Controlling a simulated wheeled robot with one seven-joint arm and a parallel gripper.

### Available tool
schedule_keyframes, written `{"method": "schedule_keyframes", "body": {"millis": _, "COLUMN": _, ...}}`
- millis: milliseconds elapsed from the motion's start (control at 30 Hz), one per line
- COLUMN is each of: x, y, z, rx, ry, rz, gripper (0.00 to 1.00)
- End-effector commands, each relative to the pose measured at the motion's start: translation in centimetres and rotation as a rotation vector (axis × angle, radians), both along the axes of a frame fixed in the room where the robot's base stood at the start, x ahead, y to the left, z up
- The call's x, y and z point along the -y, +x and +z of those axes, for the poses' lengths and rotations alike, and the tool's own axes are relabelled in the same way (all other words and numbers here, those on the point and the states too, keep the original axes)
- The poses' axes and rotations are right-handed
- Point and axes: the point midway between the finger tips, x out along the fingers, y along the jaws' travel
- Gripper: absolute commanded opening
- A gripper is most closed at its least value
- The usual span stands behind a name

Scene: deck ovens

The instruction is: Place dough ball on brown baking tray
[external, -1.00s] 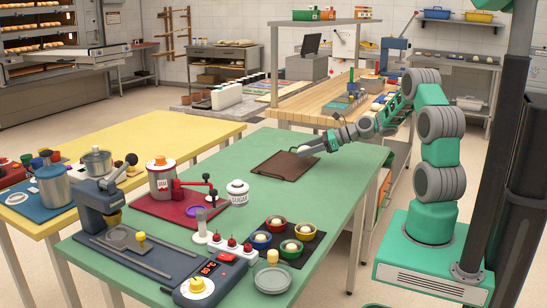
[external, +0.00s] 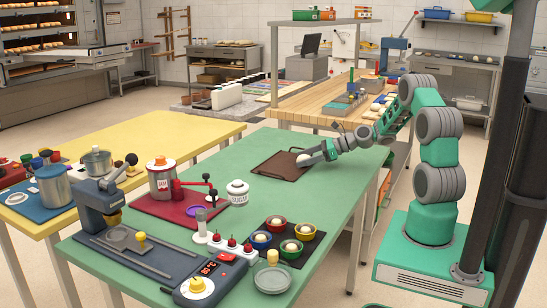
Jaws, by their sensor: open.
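The brown baking tray (external: 278,168) lies flat near the far right edge of the green table. A pale dough ball (external: 303,160) shows at the tray's right side, directly at the tip of my gripper (external: 308,158). My gripper reaches in low from the right, with its fingers around or against the ball. It is open; the small view does not show whether the fingers touch the ball. The ball appears to rest on the tray, partly hidden by the fingers.
Several coloured bowls with dough balls, including a red bowl (external: 275,226), stand on a dark mat at the front right. A press (external: 98,205) and red-knobbed devices fill the left.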

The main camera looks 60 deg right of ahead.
Motion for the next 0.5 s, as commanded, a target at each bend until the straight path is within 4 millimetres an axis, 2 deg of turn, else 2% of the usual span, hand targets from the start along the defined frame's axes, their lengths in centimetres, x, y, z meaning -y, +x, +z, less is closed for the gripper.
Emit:
{"method": "schedule_keyframes", "body": {"millis": 167, "x": 0.3, "y": -0.6, "z": 0.6, "rx": 0.000, "ry": 0.000, "rz": -0.002, "gripper": 0.81}}
{"method": "schedule_keyframes", "body": {"millis": 267, "x": 1.1, "y": -2.3, "z": 1.4, "rx": 0.001, "ry": -0.002, "rz": -0.005, "gripper": 0.81}}
{"method": "schedule_keyframes", "body": {"millis": 500, "x": 3.4, "y": -7.6, "z": 3.8, "rx": 0.001, "ry": -0.001, "rz": -0.006, "gripper": 0.81}}
